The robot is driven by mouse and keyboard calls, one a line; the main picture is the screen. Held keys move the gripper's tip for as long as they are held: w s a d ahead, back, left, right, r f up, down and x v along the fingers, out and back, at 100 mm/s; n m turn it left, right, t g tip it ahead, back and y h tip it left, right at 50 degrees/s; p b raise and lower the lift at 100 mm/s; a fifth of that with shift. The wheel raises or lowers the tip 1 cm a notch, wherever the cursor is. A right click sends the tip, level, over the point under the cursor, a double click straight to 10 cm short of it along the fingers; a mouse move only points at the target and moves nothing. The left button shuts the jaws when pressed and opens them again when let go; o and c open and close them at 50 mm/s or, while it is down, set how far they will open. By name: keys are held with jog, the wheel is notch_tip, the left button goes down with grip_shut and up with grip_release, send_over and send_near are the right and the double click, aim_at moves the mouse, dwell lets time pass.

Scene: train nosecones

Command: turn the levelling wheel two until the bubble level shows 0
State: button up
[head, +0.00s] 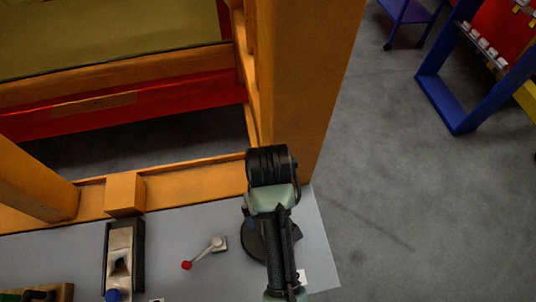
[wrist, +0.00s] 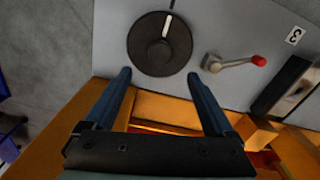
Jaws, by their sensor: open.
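A round black wheel (wrist: 150,62) with a raised hub and a white mark near its top edge lies on the grey panel (wrist: 215,22) in the wrist view. In the head view the wheel (head: 252,240) is partly covered by my arm. I cannot read a number for this wheel. My gripper (wrist: 159,76) is open and empty, its two blue fingers apart, with the tips appearing at the wheel's near edge. I cannot tell whether they touch it. In the head view the fingers are hidden by my arm. I cannot make out a bubble level in either view.
A lever with a red knob (head: 187,265) stands left of the wheel. Further left is a dark-framed metal device (head: 119,255). An orange post (head: 300,80) and beams rise behind the panel. Grey floor (head: 400,200) is open to the right, with blue racks beyond.

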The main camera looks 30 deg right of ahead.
notch_tip(320, 180, down, 12)
jog(key=shift+f+p, duration=0.2)
jog(key=shift+p, duration=0.45)
grip_shut()
dwell(0.3)
